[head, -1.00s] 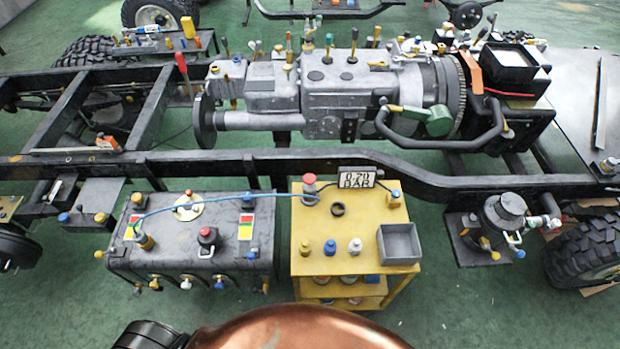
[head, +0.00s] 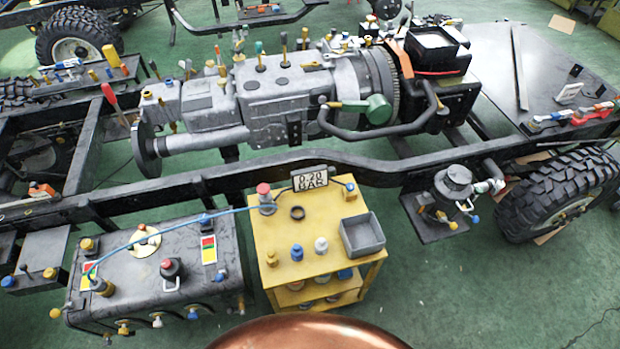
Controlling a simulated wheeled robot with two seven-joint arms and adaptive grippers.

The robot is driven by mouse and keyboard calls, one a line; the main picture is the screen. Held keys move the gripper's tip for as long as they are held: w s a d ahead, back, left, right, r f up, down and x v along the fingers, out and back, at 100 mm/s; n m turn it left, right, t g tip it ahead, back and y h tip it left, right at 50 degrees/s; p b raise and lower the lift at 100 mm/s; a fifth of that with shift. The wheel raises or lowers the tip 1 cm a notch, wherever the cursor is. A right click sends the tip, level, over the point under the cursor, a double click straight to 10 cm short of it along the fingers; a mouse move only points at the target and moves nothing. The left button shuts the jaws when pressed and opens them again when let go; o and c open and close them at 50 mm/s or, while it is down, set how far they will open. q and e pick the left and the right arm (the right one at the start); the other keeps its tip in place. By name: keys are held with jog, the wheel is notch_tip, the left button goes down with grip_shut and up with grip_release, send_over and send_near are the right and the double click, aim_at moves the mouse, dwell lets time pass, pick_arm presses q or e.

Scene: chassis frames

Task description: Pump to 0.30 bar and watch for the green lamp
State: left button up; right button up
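A small display (head: 309,179) at the back of a yellow cart (head: 264,232) seems to read 0.20 BAR. A red-topped cylinder (head: 265,199) stands next to it on the cart. A blue hose (head: 180,223) runs from beside this cylinder to a fitting (head: 102,286) on the dark tank (head: 130,277) at left. The tank top carries a red-capped black fitting (head: 172,270) and coloured label plates (head: 208,249). I cannot make out a lit green lamp. Neither of my grippers is in view.
Green floor (head: 450,290) is clear at front right.

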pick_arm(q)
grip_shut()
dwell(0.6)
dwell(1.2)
